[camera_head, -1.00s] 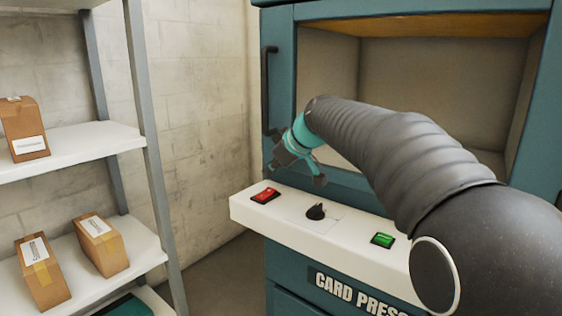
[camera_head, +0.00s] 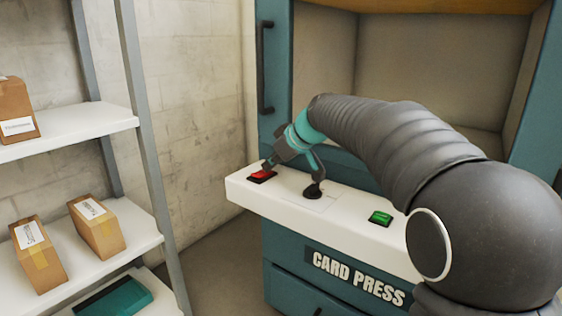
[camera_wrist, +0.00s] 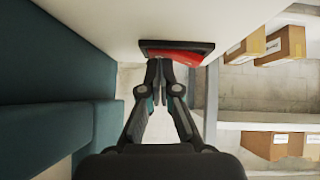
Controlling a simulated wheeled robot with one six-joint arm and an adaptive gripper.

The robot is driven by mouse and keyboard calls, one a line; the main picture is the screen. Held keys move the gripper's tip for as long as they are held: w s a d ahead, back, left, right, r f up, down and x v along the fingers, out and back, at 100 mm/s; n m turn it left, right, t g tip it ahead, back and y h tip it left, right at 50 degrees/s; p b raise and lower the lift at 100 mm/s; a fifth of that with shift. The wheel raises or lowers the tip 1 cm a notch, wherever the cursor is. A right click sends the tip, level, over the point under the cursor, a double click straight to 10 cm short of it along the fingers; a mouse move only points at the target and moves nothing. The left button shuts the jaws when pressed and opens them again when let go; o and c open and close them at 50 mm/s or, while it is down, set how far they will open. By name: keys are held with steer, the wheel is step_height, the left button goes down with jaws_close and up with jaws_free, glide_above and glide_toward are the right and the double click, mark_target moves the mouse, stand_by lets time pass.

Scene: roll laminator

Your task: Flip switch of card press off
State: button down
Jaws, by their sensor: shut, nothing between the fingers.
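The card press (camera_head: 357,277) is a teal cabinet with a white control ledge (camera_head: 335,228). A red switch (camera_head: 261,176) in a dark frame sits at the ledge's left end; a green switch (camera_head: 380,217) sits further right. My gripper (camera_head: 268,165) is shut and empty, its fingertips right at the red switch and partly covering it. In the wrist view, the shut fingertips (camera_wrist: 158,64) reach the edge of the red switch (camera_wrist: 188,53). I cannot tell whether they touch it, or which way the switch is set.
A black knob (camera_head: 313,190) stands between the switches, close under my gripper. A dark vertical handle (camera_head: 265,70) is on the press's left side. A shelf rack (camera_head: 148,110) with cardboard boxes (camera_head: 97,229) stands at the left. Open floor lies between the rack and press.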

steer(key=shift+s+a+f, duration=0.15)
steer(key=shift+s, duration=0.05)
steer(key=shift+s+a, duration=0.45)
steer(key=shift+s, duration=0.1)
steer(key=shift+r, duration=0.2)
steer(key=r+p, duration=0.1)
steer(key=r, duration=0.1)
steer(key=r+p, duration=0.1)
steer(key=r, duration=0.1)
steer(key=shift+s+a+r, duration=0.2)
steer(key=shift+r, duration=0.05)
steer(key=v, duration=0.9)
steer(key=shift+s+d, duration=0.2)
steer(key=shift+s, duration=0.3)
